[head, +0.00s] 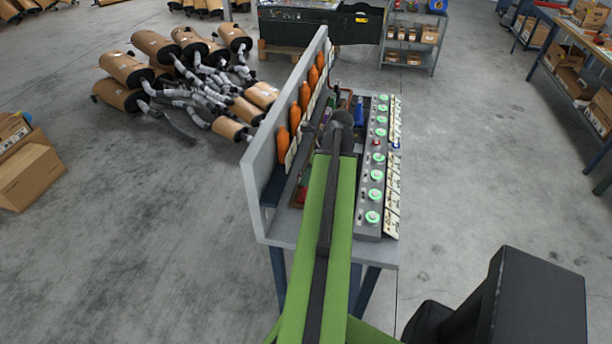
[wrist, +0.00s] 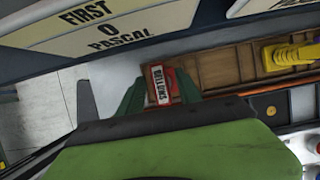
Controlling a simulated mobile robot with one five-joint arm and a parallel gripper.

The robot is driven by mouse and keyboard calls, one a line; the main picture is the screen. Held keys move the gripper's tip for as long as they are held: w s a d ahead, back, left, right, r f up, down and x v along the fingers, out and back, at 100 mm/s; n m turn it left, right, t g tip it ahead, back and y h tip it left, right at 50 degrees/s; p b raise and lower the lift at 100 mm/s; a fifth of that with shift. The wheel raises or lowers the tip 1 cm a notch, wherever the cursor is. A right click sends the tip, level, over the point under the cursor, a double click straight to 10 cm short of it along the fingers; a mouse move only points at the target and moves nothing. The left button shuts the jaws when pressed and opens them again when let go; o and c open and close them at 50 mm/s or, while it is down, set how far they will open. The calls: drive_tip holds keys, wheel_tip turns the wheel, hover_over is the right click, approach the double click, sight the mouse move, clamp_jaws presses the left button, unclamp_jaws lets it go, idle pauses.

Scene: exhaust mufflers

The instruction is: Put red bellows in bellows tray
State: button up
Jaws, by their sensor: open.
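My gripper (wrist: 160,92) is open in the wrist view, with its two green fingers apart over the end of a brown wooden tray (wrist: 215,68). A red-edged white label (wrist: 159,84) reading BELLOWS shows between the fingers. A small red patch (wrist: 172,82) lies beside the label; I cannot tell whether it is the red bellows or part of the tray. A yellow ribbed bellows (wrist: 292,56) lies at the tray's right. In the head view a small red thing (head: 300,197) shows left of my arm, too small to identify.
A grey upright panel (head: 262,160) with orange bottles (head: 282,140) stands along the bench's left side. A strip with several green buttons (head: 376,175) runs along the right. A blue item (head: 359,110) stands near the far end.

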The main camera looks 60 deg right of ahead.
drive_tip(key=p+v, duration=0.9)
drive_tip(key=v, duration=0.2)
drive_tip(key=shift+r+p, duration=0.25)
drive_tip(key=shift+p, duration=0.1)
